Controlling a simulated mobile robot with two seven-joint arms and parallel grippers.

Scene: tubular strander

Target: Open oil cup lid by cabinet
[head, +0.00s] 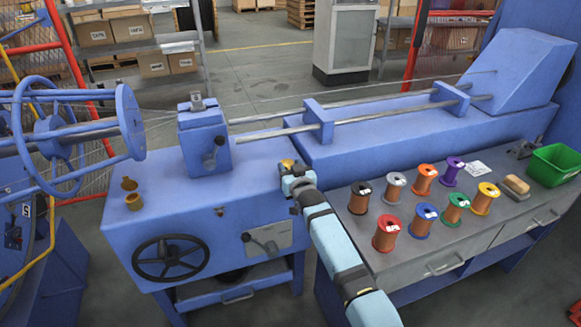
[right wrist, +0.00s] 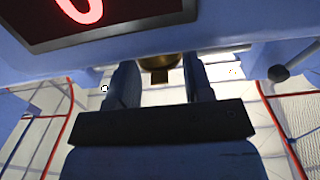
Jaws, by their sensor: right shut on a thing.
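Two brass oil cups show on the blue machine bed. The one by the cabinet (head: 287,163) is mostly hidden behind my right gripper (head: 290,172); only a bit of brass shows above it. In the right wrist view the brass underside of this cup (right wrist: 160,60), with a small dark tab, appears between the fingers of my right gripper (right wrist: 160,78). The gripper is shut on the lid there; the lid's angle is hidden. The other oil cup (head: 134,202), at the left, has its lid (head: 129,184) standing open. My left gripper is not in view.
The grey cabinet (head: 420,250) to the right carries several wire spools, a brush and a green bin (head: 554,165). A bearing block (head: 205,137) with a lever stands behind left. A handwheel (head: 169,258) is on the bed's front. Open bed surface lies between the cups.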

